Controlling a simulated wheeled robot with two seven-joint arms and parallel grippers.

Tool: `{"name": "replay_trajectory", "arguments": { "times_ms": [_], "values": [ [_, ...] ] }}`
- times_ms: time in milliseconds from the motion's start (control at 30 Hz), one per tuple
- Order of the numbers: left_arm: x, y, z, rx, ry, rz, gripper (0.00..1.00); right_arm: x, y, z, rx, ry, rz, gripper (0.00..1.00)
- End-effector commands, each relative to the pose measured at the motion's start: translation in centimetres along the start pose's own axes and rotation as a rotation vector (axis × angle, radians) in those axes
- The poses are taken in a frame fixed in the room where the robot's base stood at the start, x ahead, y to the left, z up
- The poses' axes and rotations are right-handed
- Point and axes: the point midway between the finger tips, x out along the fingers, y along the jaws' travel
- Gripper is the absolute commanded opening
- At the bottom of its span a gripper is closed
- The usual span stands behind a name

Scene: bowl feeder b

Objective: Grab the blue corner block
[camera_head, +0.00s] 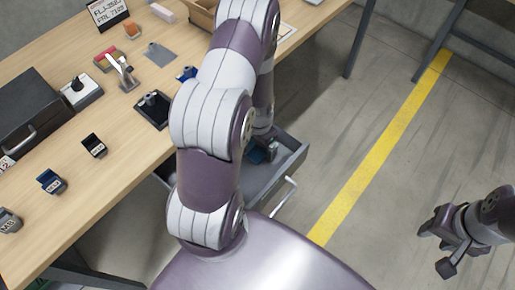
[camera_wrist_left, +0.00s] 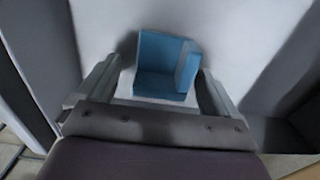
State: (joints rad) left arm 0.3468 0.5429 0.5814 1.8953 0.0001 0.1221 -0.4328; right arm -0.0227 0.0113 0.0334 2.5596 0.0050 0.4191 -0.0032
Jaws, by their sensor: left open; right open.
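The blue corner block (camera_wrist_left: 158,82) lies on a pale grey surface in the left wrist view, with a raised part on its right side. My left gripper (camera_wrist_left: 158,70) is open, with one finger on each side of the block and gaps visible beside it. In the head view my left arm reaches down to the open drawer (camera_head: 291,166) under the table, and it hides most of the left gripper and the block. My right gripper (camera_head: 439,243) is open and empty above the floor at the right.
Grey walls flank the block in the left wrist view. The wooden table (camera_head: 112,190) holds several small blocks, a black tray (camera_head: 153,110), a dark box (camera_head: 35,110) and a switch box (camera_head: 80,92). The floor between drawer and right gripper is clear.

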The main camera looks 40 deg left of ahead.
Motion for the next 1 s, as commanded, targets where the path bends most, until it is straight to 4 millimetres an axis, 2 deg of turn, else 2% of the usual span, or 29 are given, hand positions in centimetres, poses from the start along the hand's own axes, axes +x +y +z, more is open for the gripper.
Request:
{"name": "replay_trajectory", "arguments": {
  "times_ms": [100, 300, 467, 500, 767, 867, 1000],
  "values": [
    [1.1, 0.0, 0.1, -0.001, -0.001, 0.001, 0.94, 0.1, 0.0, 0.0, 0.000, 0.000, 0.000, 0.43],
    [1.1, 0.0, 0.0, -0.001, 0.000, 0.000, 0.94, 0.1, 0.0, 0.0, 0.000, 0.000, 0.000, 0.43],
    [1.1, 0.0, 0.0, -0.001, 0.000, 0.000, 0.42, 0.1, 0.0, 0.0, 0.000, 0.000, 0.000, 0.43],
    [1.1, 0.0, 0.0, -0.001, 0.000, 0.000, 0.39, 0.1, 0.0, 0.0, 0.000, 0.000, 0.000, 0.43],
    [0.8, 0.0, 0.0, -0.001, 0.001, 0.000, 0.39, 0.1, 0.0, 0.0, 0.000, 0.000, 0.000, 0.43],
    [-0.9, -0.1, -0.1, -0.001, 0.005, -0.002, 0.39, -0.3, 0.0, 0.0, 0.000, 0.000, 0.000, 0.43],
    [-4.6, -0.1, -0.1, -0.001, 0.005, -0.002, 0.39, -0.8, 0.0, -0.1, 0.000, 0.000, 0.000, 0.43]
  ]
}}
